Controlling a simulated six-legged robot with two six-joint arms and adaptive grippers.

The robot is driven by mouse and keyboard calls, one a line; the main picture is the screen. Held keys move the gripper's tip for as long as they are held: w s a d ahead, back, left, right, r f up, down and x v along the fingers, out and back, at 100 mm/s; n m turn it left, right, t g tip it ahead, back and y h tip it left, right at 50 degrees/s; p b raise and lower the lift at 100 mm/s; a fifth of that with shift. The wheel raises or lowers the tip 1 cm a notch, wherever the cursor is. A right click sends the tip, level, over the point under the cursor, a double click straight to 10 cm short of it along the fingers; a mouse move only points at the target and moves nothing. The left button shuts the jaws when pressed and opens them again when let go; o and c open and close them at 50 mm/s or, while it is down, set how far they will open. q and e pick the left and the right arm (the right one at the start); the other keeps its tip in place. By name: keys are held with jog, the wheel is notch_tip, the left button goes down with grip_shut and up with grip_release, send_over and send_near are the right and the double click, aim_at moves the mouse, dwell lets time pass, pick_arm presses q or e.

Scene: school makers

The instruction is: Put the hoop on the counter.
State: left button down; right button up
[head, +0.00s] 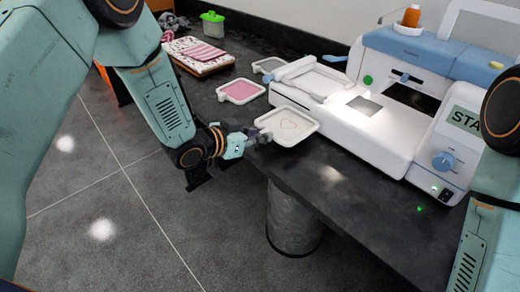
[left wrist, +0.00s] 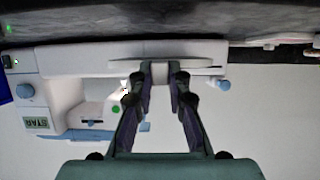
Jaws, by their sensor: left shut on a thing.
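The hoop (head: 300,116) is a white rounded frame with a heart outline on its pale cloth. It is level at the counter's front edge in the head view, and I cannot tell whether it touches the top. My left gripper (head: 260,137) is shut on the hoop's tab. In the left wrist view the fingers (left wrist: 159,75) pinch the tab, and the hoop (left wrist: 190,49) shows nearly edge-on. The dark counter (head: 345,185) runs from the back left to the front right. My right gripper is out of view; only part of that arm shows.
A white and blue embroidery machine (head: 385,125) stands right of the hoop. A pink hoop (head: 241,91) and a grey one (head: 268,65) lie behind it. Folded cloth (head: 203,53) and a green-lidded container (head: 213,24) are farther back. Dark counter in front of the machine is bare.

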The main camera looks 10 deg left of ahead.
aim_at(260, 154)
pick_arm(q)
jog(key=shift+d+f, duration=0.15)
jog(key=shift+f, duration=0.4)
notch_tip(260, 154, down, 2)
jog(key=shift+f+b, duration=0.2)
jog(key=shift+b, duration=0.2)
jog(key=shift+f, duration=0.35)
jog(key=c, duration=1.3)
grip_release()
jog(key=shift+f, duration=0.15)
